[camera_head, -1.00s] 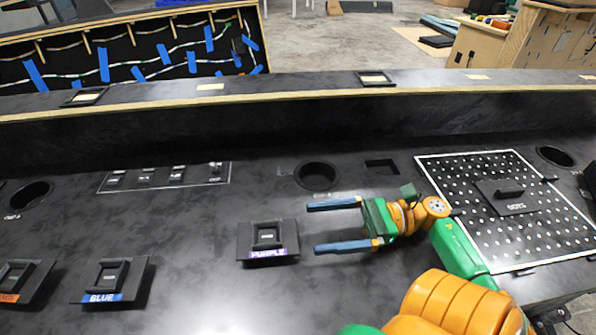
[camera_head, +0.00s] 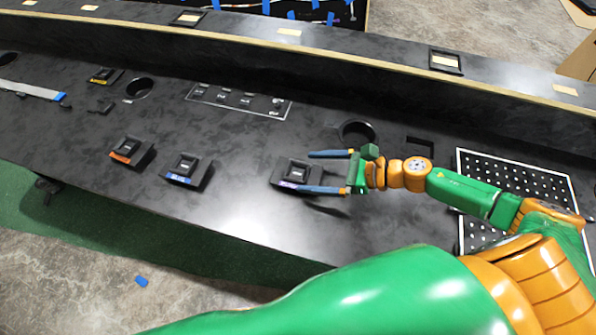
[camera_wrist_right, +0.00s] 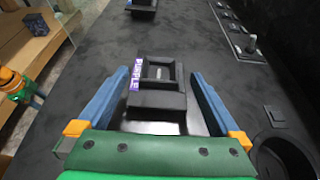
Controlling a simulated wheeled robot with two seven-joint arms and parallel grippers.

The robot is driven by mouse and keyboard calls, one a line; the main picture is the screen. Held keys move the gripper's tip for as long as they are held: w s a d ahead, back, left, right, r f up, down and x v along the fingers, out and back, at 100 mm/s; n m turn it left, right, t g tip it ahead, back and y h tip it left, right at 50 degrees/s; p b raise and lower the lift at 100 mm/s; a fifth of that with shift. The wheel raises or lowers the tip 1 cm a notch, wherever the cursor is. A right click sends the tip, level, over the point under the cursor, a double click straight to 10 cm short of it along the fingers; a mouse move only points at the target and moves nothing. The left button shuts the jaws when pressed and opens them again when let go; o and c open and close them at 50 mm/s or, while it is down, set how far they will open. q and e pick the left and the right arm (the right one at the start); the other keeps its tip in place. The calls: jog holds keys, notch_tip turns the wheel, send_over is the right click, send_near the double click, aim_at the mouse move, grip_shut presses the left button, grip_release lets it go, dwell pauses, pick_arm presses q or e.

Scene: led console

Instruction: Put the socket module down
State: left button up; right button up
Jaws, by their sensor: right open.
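The socket module (camera_head: 289,170), a black block with a purple label, rests on the dark console. It also shows in the right wrist view (camera_wrist_right: 158,102), where its label reads PURPLE. My right gripper (camera_head: 307,171) is open, with one blue finger on each side of the module. In the right wrist view the fingers (camera_wrist_right: 160,74) reach along both sides, with gaps visible. An orange and green part of my left arm (camera_wrist_right: 20,86) shows at the left edge of the right wrist view. Its jaws are too small to read, and the head view does not show them.
Similar modules with blue (camera_head: 187,169) and orange (camera_head: 131,150) labels stand to the left. A round hole (camera_head: 357,132) lies behind my right gripper. A switch panel (camera_head: 238,101) is at the back, and a perforated board (camera_head: 520,180) at the right. The console's front edge is close.

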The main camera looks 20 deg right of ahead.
jog(key=shift+x, duration=0.8)
jog(key=shift+w+a+f, duration=0.15)
jog(key=shift+a, duration=0.15)
grip_shut()
notch_tip(320, 180, up, 10)
jog(key=p, duration=0.2)
notch_tip(320, 180, up, 10)
jog(key=n+g+y, duration=0.1)
jog(key=n+g, duration=0.2)
send_over(306, 174)
jog(key=s+a, duration=0.5)
jog(key=s+d+f+m+t+h, duration=0.1)
jog(key=s+d+m+t, duration=0.1)
jog(key=d, duration=0.6)
jog(key=shift+s+m+t, duration=0.2)
jog(key=shift+m+t, duration=0.5)
